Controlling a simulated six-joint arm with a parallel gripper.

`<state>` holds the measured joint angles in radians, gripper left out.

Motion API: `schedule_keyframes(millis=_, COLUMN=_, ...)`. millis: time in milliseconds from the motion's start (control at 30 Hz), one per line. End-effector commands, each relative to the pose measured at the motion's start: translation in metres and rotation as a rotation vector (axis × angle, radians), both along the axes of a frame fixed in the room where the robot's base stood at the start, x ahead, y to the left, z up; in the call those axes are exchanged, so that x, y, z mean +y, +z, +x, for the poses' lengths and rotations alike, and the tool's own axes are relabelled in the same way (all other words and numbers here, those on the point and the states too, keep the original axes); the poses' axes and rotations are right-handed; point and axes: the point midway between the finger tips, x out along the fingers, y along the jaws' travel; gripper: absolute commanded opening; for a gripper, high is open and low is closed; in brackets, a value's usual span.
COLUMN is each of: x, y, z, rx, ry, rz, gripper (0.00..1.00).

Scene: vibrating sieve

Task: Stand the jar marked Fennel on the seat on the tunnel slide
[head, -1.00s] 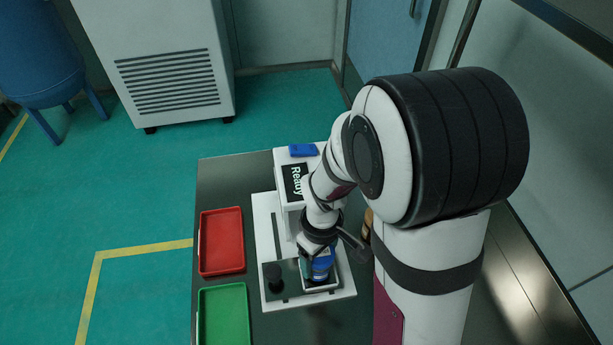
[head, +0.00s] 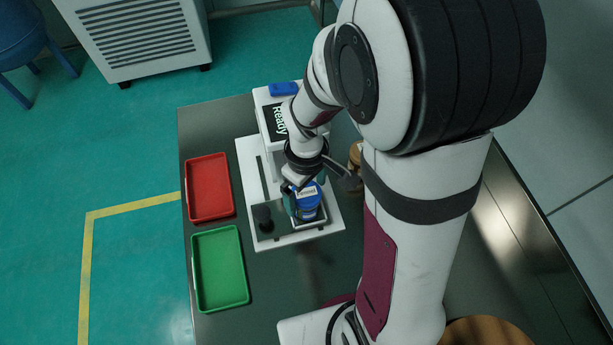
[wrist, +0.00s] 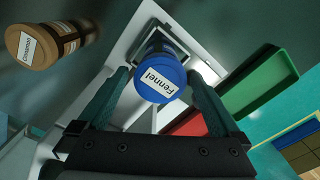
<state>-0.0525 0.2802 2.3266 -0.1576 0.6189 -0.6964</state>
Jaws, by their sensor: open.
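The Fennel jar has a blue lid with a white label and stands upright at the front of the white machine, in the head view (head: 308,205) and the wrist view (wrist: 155,82). It appears to stand on the seat (head: 318,223), a grey-rimmed square on the slide; its base is mostly hidden. My gripper (head: 306,188) is open, with one dark green finger on either side of the jar, as the wrist view (wrist: 160,95) shows. The fingers look apart from the lid there. The white machine (head: 248,172) shows "Ready" on a dark screen.
A brown jar, apparently labelled Cinnamon (wrist: 50,45), is beside the machine, partly hidden behind my arm in the head view (head: 355,153). A red tray (head: 209,187) and a green tray (head: 220,268) lie left. A black knob (head: 264,217) stands left of the jar.

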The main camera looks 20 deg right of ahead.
Motion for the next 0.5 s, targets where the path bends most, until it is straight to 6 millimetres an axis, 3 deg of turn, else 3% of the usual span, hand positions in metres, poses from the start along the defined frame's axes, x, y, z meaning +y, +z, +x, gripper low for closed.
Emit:
schedule_keyframes(millis=200, x=0.0, y=0.056, z=0.001, rx=-0.007, ry=0.001, rz=0.0, gripper=1.0)
schedule_keyframes(millis=400, x=0.0, y=0.089, z=0.0, rx=-0.002, ry=-0.001, rz=0.0, gripper=1.0)
schedule_keyframes(millis=467, x=0.0, y=0.097, z=-0.008, rx=-0.001, ry=-0.05, rz=0.006, gripper=1.0)
schedule_keyframes(millis=500, x=0.001, y=0.106, z=-0.022, rx=0.0, ry=-0.147, rz=0.018, gripper=1.0)
